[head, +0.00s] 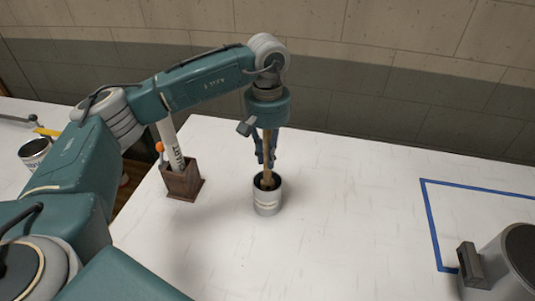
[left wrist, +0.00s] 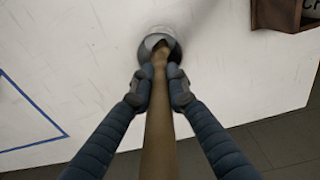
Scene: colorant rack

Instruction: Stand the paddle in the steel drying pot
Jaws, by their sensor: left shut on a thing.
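The wooden paddle (head: 267,145) hangs roughly upright under my left arm. My left gripper (head: 265,160) is shut on it, with a finger on each side. The paddle also runs down the middle of the left wrist view (left wrist: 158,135), between the two fingers (left wrist: 162,88). The steel drying pot (head: 267,203) stands upright on the white table. The paddle's lower end is at the pot's mouth and seems to dip inside; its tip is hidden. The pot shows past the fingertips in the left wrist view (left wrist: 148,54). My right gripper is not in view.
A dark wooden holder (head: 183,184) with a white, lettered stick (head: 171,145) stands left of the pot. An open can (head: 34,152) is at the far left. Blue tape (head: 431,215) marks the table at right, near a grey cylindrical object (head: 505,262). The table between is clear.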

